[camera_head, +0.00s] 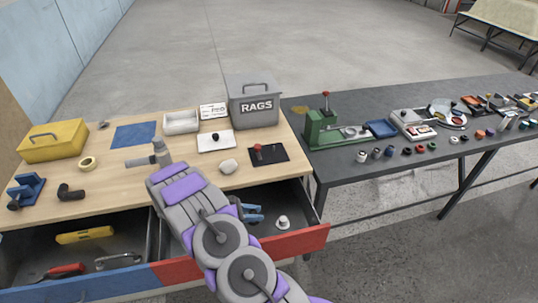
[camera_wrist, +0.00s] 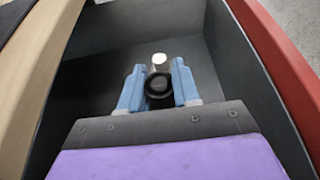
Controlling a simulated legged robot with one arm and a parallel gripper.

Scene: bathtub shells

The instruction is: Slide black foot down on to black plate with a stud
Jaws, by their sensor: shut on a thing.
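My gripper (camera_wrist: 158,78) reaches down into the open red-fronted drawer. Its blue fingers are shut on a black ring-like part (camera_wrist: 158,86), which looks like the black foot. The fingers also show in the head view (camera_head: 253,213), but the held part is not clear there. A pale cylinder (camera_wrist: 160,62) shows just beyond the black part; the head view shows this pale piece (camera_head: 283,222) on the drawer floor, right of the fingers. A black plate (camera_head: 273,155) lies on the wooden bench top, with a small red-topped upright (camera_head: 258,149) on it. A separate stud is not clear.
The red drawer front (camera_head: 290,242) and side walls surround my gripper. A pale stone-like lump (camera_head: 228,167) and a white plate with a black knob (camera_head: 215,142) lie on the bench. The grey RAGS box (camera_head: 254,108) stands behind. A dark table adjoins at right.

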